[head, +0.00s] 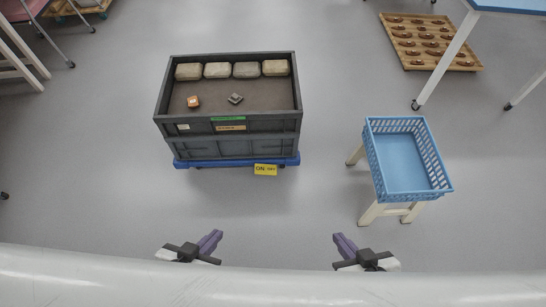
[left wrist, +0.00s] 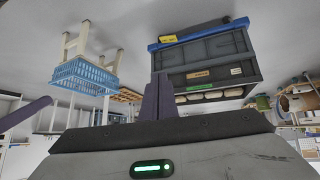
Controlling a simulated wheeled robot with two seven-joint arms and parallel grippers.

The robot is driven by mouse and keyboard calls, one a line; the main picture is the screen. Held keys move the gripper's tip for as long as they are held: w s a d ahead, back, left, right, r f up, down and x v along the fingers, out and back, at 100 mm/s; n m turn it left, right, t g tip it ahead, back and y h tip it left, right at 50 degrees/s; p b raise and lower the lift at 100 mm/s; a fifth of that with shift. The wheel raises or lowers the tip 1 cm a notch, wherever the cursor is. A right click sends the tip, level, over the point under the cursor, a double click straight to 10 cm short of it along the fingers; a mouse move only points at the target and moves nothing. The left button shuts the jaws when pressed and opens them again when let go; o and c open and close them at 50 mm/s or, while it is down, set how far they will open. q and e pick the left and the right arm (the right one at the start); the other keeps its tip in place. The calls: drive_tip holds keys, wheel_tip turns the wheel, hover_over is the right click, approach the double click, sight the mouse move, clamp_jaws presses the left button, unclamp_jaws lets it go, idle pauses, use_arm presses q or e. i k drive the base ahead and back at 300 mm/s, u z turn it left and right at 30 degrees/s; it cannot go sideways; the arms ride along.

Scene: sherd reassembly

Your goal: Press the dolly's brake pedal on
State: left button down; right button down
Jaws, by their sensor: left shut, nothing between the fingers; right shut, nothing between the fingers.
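The blue dolly (head: 215,163) stands on the floor under a dark grey crate (head: 232,145). A yellow plate marked ON and OFF (head: 265,169) sits at its near edge, right of centre; I cannot make out the pedal's position. In the left wrist view, which is upside down, the dolly (left wrist: 200,33) and yellow plate (left wrist: 168,39) also show. My left gripper (head: 215,237) is shut and empty, low in front of the dolly and to its left. My right gripper (head: 340,239) is shut and empty, to the right of the plate. Both are well apart from the dolly.
The crate holds several pale blocks (head: 217,70) along its back, an orange piece (head: 193,101) and a grey sherd (head: 235,98). A blue basket (head: 405,170) on a cream stool (head: 369,213) stands at right. A wooden tray (head: 423,62) lies back right. Floor before the dolly is clear.

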sight(259, 169)
drive_tip(key=z, duration=0.3)
drive_tip(key=i, duration=1.3)
